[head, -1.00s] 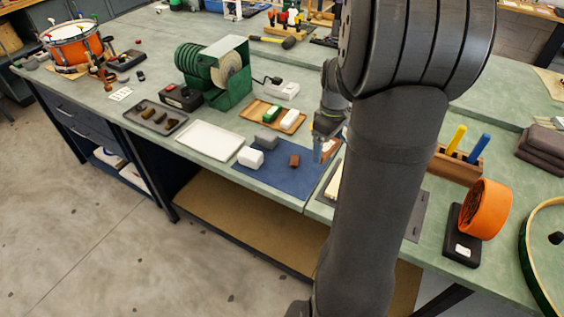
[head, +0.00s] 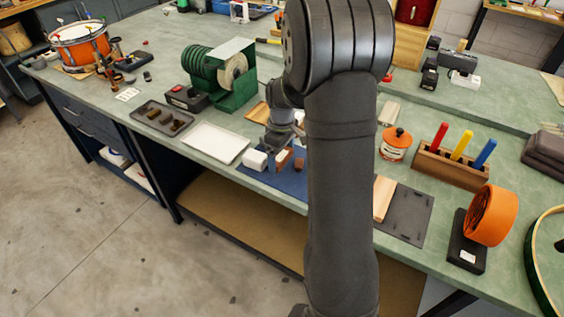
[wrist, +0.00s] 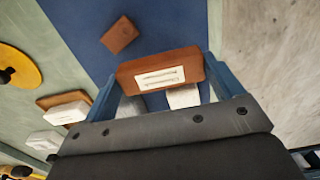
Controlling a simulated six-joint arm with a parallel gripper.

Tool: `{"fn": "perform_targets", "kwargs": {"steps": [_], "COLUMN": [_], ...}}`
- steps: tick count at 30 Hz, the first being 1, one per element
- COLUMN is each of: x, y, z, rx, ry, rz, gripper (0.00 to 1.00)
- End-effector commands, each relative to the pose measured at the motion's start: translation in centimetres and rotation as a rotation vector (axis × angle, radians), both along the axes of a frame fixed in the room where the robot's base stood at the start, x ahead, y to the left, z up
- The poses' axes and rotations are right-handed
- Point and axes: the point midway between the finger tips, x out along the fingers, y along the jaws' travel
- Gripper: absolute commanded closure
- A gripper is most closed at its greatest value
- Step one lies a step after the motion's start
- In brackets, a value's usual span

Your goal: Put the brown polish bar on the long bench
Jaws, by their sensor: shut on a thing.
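My gripper (head: 279,147) is shut on a brown polish bar (wrist: 160,74) with a pale label, gripped by its ends between the blue fingers in the wrist view. In the head view the held bar (head: 284,158) shows at the fingertips, over the blue mat (head: 262,179) near the front edge of the long bench (head: 450,208). I cannot tell whether it touches the mat. A smaller brown block (head: 299,164) lies on the mat just right of it, and it also shows in the wrist view (wrist: 120,35).
A white block (head: 254,159) sits on the mat left of my gripper. A white tray (head: 214,143) and a dark tray (head: 160,119) lie further left, before the green machine (head: 225,78). My arm hides part of the bench. An orange-lidded jar (head: 396,144) stands right of it.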

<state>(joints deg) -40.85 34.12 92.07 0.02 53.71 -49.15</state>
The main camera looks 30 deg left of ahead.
Motion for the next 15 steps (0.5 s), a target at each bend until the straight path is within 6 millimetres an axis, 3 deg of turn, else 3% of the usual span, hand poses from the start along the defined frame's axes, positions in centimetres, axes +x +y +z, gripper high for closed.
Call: {"fn": "perform_targets", "kwargs": {"steps": [7,15], "x": [-0.1,0.0], "y": [-0.1,-0.1], "z": [-3.4,-3.7], "rx": [-0.002,-0.001], "ry": [0.003,0.001], "rz": [0.000,-0.001], "gripper": [0.44,0.44]}}
